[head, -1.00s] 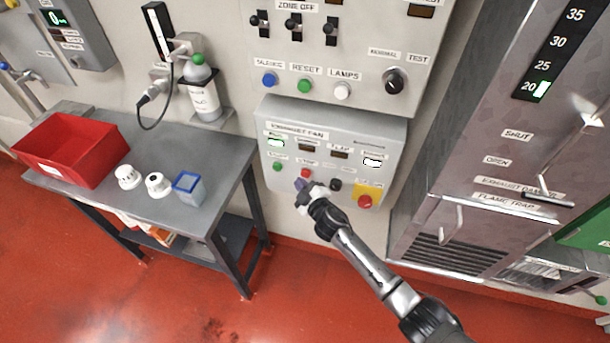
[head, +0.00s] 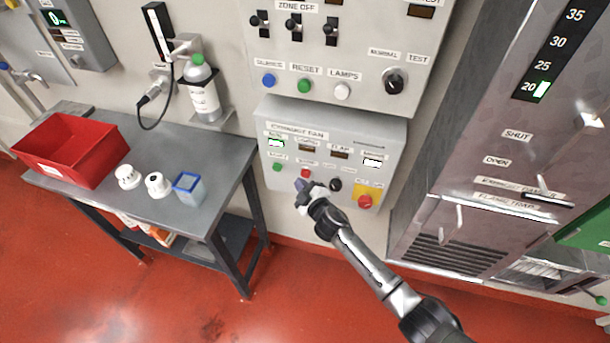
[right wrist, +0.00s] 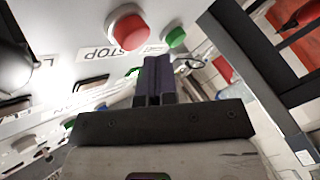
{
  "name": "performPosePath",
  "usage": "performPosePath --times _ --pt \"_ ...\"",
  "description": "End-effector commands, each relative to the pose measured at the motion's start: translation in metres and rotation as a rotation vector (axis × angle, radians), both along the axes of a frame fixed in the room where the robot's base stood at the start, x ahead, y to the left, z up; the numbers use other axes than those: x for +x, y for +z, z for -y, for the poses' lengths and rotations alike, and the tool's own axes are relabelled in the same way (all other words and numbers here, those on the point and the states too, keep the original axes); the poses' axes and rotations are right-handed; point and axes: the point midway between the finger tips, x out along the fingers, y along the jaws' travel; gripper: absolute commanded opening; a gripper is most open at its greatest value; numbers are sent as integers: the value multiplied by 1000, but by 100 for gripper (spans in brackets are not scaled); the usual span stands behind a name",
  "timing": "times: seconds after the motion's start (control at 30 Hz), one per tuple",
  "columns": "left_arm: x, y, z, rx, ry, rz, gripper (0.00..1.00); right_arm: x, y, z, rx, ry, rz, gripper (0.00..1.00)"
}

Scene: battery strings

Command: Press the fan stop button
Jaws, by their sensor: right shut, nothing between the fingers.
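The exhaust fan panel (head: 290,133) is a grey box on the wall. Its red stop button (head: 305,173) sits in the lower row, just above my right gripper (head: 303,187). In the right wrist view the red stop button (right wrist: 129,31) stands out large beside a "STOP" label, with a green button (right wrist: 174,38) next to it. The green button also shows in the head view (head: 277,167). My right gripper (right wrist: 155,65) is shut and empty, its fingertips close to the red button; I cannot tell whether they touch. My left gripper is not in view.
A black knob (head: 335,185) and a red emergency button (head: 365,201) on yellow sit to the right on the same panel. A steel table with a red bin (head: 70,150) stands at the left. A metal cabinet (head: 460,215) stands at the right.

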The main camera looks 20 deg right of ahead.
Motion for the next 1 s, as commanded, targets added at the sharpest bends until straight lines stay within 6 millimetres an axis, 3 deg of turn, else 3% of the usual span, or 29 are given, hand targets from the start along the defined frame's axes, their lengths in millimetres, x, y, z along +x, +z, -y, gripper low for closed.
performPosePath --times 1.0 --pt "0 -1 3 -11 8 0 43 6 1 4 0 0 1 0"
